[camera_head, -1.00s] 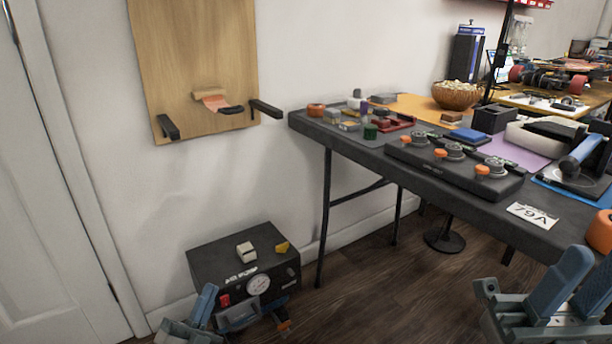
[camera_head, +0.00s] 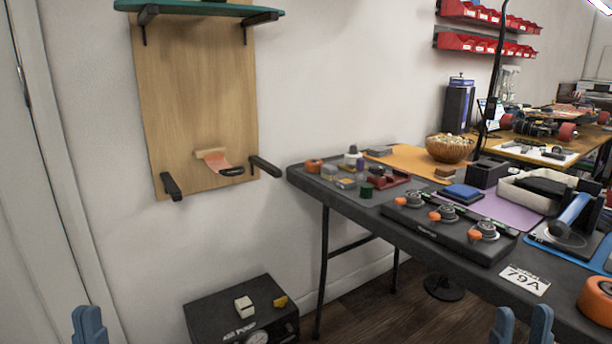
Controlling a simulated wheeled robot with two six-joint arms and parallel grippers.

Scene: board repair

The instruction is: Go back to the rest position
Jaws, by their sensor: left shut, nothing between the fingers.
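My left gripper (camera_head: 89,326) shows only its blue fingertips at the bottom left edge. The fingers are together, with nothing between them. It is left of the black air pump box (camera_head: 214,311) and apart from it in the picture. My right gripper (camera_head: 522,327) shows at the bottom right edge, in front of the workbench. Its two blue fingers stand apart with an empty gap between them. The rest of both arms is out of the frame.
A dark workbench (camera_head: 350,213) holds a black unit with orange knobs (camera_head: 447,226), small parts, and an orange tape roll (camera_head: 597,299).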

